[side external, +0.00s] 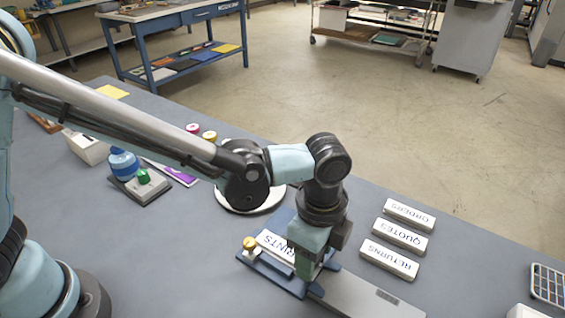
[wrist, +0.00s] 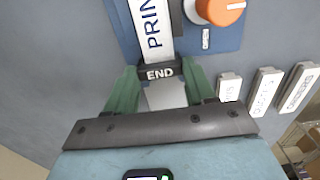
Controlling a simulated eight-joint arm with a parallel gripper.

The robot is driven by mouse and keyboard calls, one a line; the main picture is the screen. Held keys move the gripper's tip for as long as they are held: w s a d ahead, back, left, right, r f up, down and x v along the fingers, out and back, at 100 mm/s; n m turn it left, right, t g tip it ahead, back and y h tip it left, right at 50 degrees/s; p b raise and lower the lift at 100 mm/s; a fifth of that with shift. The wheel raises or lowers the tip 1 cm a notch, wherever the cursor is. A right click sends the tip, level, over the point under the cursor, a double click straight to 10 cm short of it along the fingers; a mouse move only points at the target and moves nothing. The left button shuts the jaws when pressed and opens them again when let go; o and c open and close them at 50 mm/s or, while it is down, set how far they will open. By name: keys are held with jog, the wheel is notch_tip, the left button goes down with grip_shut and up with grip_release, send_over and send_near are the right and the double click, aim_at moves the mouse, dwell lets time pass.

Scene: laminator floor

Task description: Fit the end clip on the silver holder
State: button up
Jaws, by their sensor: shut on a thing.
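The black end clip (wrist: 160,73), marked END in white, sits between the green fingers of my gripper (wrist: 160,84) in the wrist view. My gripper is shut on it. The silver holder (wrist: 171,22), with a white PRINTS label, lies on a blue plate just beyond the clip. The clip lines up with the holder's near end and appears to touch it; whether it is seated I cannot tell. In the side view my gripper (side external: 304,272) points down at the right end of the holder (side external: 276,246), and hides the clip.
An orange-topped knob (wrist: 221,10) stands on the blue plate (wrist: 228,38) beside the holder. White label blocks RETURNS (side external: 389,259), QUOTES (side external: 399,237) and ORDERS (side external: 409,215) lie to the right. A grey flat piece (side external: 365,298) lies near the gripper.

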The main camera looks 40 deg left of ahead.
jog(key=shift+f, duration=0.55)
dwell(1.1)
jog(key=o, duration=1.4)
jog(key=shift+r, duration=0.15)
jog(key=shift+r, duration=3.6)
jog(key=shift+a, duration=0.1)
